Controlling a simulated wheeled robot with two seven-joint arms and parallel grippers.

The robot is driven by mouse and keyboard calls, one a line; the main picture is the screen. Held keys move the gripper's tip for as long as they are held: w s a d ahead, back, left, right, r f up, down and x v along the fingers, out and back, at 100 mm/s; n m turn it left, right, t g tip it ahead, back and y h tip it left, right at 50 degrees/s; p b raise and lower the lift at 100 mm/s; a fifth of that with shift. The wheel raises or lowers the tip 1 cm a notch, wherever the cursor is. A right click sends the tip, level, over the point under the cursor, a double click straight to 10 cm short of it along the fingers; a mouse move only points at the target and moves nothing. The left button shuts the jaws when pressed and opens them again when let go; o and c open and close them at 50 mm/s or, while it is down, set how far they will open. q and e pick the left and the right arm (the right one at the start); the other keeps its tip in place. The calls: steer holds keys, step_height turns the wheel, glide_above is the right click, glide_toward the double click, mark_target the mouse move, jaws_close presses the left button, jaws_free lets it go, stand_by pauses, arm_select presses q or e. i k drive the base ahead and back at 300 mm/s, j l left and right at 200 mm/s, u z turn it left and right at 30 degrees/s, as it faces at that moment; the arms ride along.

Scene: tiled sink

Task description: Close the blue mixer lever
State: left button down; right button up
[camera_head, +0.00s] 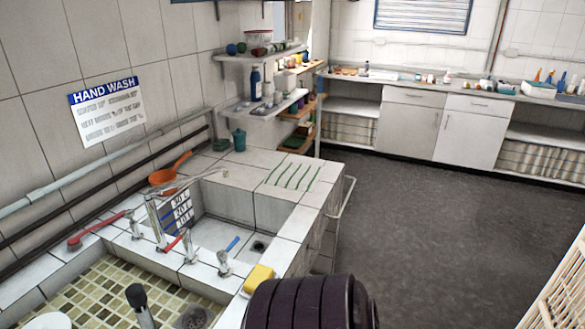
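A tap with a blue lever (232,243) stands on the tiled ledge between the two sink basins. The lever slants up and to the right from the tap body (223,264). Another small blue lever (167,216) shows beside the tall metal spout (152,212). A red lever (174,243) points to the left of a neighbouring tap (189,247). I cannot tell from this view whether either blue lever is open or closed. Neither of my grippers can be made out.
A yellow sponge (259,279) lies on the ledge right of the taps. An orange pan (165,176) and a long red handle (96,229) lie by the left wall.

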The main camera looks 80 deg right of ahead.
mark_target(222, 256)
steer(key=z, duration=0.5)
steer(key=k+z, duration=0.1)
steer(key=z, duration=0.85)
steer(key=k+l+z, duration=0.1)
steer(key=z, duration=0.4)
